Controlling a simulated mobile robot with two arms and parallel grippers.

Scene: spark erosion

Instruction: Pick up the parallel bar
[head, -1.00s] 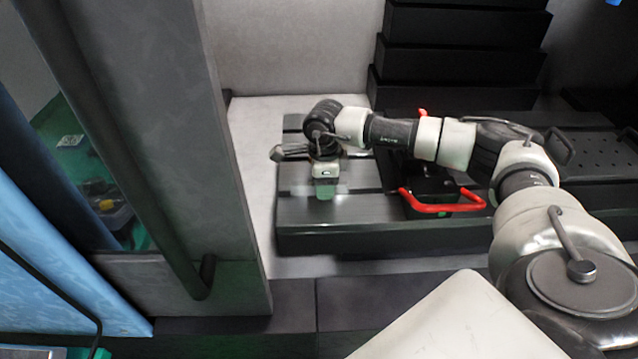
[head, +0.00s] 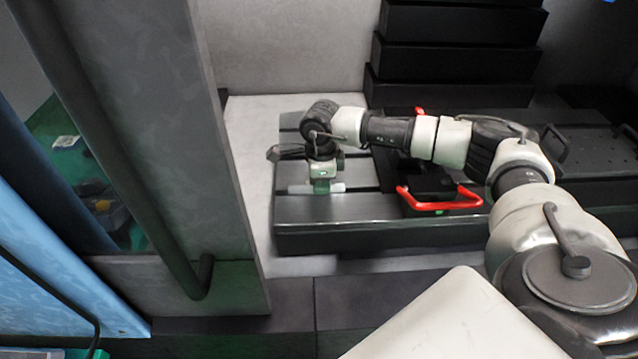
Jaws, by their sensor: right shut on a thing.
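The parallel bar (head: 301,189) is a short, light grey bar lying on the left part of the dark slotted machine table (head: 372,234). My right gripper (head: 321,187) points down over it and is shut on its middle, with the bar's ends showing on both sides. The bar looks level and at or close to the table top; I cannot tell whether it touches. My left gripper is not in view.
A black block with a red handle (head: 440,206) sits right of the gripper. A black stepped stack (head: 455,60) rises behind the table. A grey door edge with a dark bar handle (head: 205,277) stands at the left. The front left table surface is clear.

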